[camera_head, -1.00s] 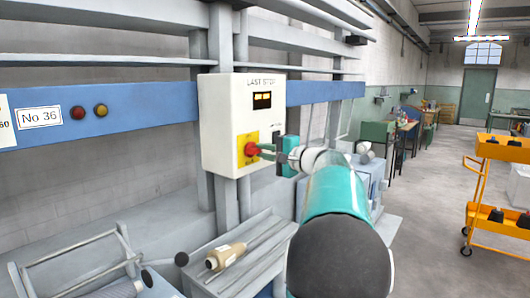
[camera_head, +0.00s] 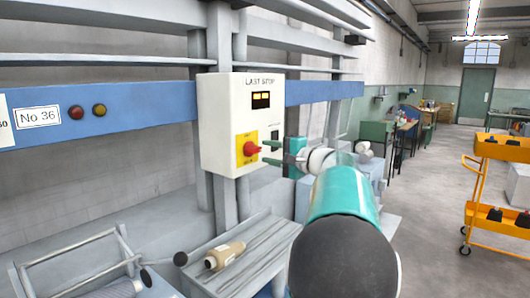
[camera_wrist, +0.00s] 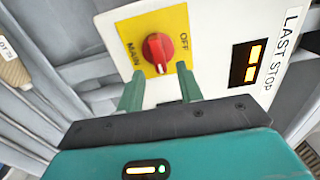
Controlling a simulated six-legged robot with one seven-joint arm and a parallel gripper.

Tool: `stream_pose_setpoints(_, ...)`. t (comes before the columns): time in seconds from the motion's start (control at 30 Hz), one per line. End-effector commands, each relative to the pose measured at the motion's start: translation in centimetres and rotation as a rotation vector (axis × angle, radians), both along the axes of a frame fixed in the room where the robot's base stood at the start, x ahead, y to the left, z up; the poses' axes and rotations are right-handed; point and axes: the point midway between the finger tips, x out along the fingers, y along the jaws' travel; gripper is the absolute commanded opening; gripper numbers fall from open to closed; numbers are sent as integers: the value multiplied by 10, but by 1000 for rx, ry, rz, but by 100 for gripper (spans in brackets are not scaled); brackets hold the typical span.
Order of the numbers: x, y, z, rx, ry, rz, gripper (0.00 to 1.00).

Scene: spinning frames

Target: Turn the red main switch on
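The red main switch (camera_head: 250,149) is a rotary knob on a yellow plate (camera_head: 240,159), on the front of a white box labelled LAST STOP (camera_head: 220,118). In the wrist view the red knob (camera_wrist: 157,50) shows a small pale mark, with MAIN and OFF lettered on the plate. The box's display (camera_wrist: 246,63) shows lit orange segments. My gripper (camera_head: 271,152) is open and empty, just right of the knob in the head view. In the wrist view its two green fingers (camera_wrist: 162,86) stand apart, short of the knob and not around it.
The box hangs on a blue beam (camera_head: 150,102) and grey posts. A bench below carries a tan bobbin (camera_head: 225,255). A yellow trolley (camera_head: 495,190) stands at the right on open floor. Green machines (camera_head: 380,132) are farther back.

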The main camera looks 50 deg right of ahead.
Motion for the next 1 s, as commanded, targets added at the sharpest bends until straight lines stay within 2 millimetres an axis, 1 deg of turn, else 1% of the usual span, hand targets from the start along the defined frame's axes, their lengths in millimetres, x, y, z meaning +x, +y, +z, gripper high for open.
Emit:
stream_pose_setpoints(0.03, -12, -2, 1, -1, 0, -5, 36)
stream_pose_setpoints(0.3, -72, -7, 1, 0, -1, -4, 36)
stream_pose_setpoints(0.4, -90, -8, 0, 1, -1, -3, 36)
stream_pose_setpoints(0.5, -104, -9, 0, 1, 0, -3, 36)
stream_pose_setpoints(0.67, -113, -9, 0, 1, 0, 0, 36)
stream_pose_setpoints(1.0, -114, -10, 0, 1, 0, 0, 36)
